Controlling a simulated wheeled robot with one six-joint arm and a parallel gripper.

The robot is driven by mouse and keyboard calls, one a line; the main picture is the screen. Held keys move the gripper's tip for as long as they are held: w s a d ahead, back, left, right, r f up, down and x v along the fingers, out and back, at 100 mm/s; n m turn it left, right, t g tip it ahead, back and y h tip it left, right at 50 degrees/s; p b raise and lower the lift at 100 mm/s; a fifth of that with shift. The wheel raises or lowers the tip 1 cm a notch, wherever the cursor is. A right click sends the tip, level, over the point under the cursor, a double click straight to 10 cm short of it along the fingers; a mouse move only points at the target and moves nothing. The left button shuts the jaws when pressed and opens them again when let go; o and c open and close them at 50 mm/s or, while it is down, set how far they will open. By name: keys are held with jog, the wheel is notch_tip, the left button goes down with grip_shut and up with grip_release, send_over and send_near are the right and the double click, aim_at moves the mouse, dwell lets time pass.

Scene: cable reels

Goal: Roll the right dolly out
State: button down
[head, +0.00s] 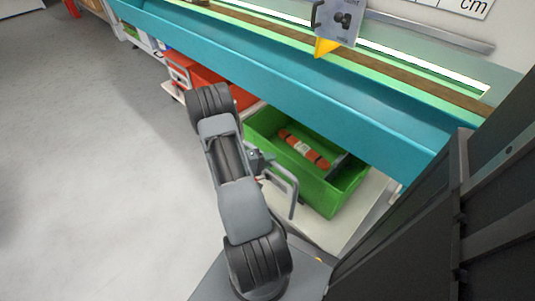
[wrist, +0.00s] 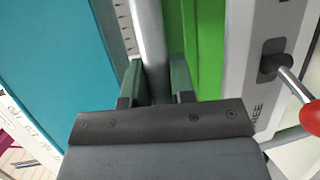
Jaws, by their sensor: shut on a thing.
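The right dolly (head: 362,218) is a low pale platform under the teal bench, with a green crate (head: 326,198) on it. A grey tubular handle (head: 293,190) stands at its near side. My gripper (head: 258,163) is at this handle, partly hidden by my arm. In the wrist view, the fingers of my gripper (wrist: 158,82) are on either side of a grey bar (wrist: 149,30), shut on it. The green crate (wrist: 205,40) shows beside the bar. The crate holds an orange-brown banded cylinder (head: 303,148) and something dark.
A second dolly (head: 178,76) with a red crate (head: 206,82) stands left of the green one. The teal bench beam (head: 270,70) runs above both. A red-knobbed lever (wrist: 290,80) sticks out from a panel at right in the wrist view. Grey floor at left (head: 90,190) is clear.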

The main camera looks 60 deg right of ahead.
jog(key=c, duration=1)
grip_release()
jog(key=shift+a, duration=0.1)
jog(key=p+v, duration=0.3)
jog(key=v, duration=1)
jog(key=shift+w+a+r, duration=0.1)
jog(key=shift+w+a, duration=0.15)
